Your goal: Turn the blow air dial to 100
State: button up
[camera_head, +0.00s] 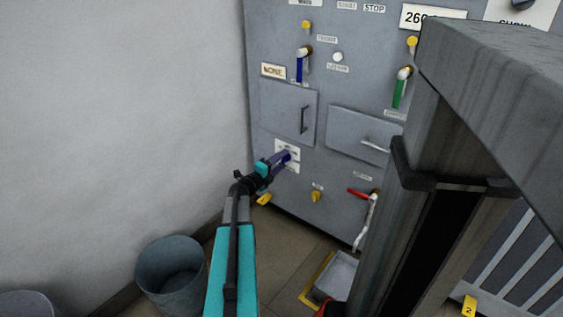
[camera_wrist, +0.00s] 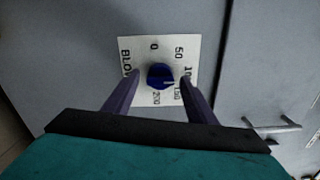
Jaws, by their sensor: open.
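The blow air dial (camera_wrist: 160,76) is a round blue knob on a white plate (camera_wrist: 146,43) fixed to the grey cabinet. The plate reads BLOW, with marks 0, 50, 100, 150 and 200. A pale line on the knob points right, roughly between 100 and 150. My gripper (camera_wrist: 159,78) is open, with one purple finger on each side of the knob and a visible gap on both sides. In the head view my gripper (camera_head: 283,157) is in front of the plate (camera_head: 292,145) and mostly hides the knob.
Small cabinet doors with handles (camera_head: 304,120) (camera_head: 375,145) sit above and right of the dial. A yellow knob (camera_head: 316,193) and a red-handled lever (camera_head: 360,193) are below right. A grey bin (camera_head: 170,275) stands at lower left. A large grey post (camera_head: 420,220) blocks the right.

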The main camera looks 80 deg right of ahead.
jog(key=p+v, duration=0.3)
jog(key=v, duration=1)
jog(key=shift+a+p, duration=0.15)
jog(key=shift+p, duration=0.15)
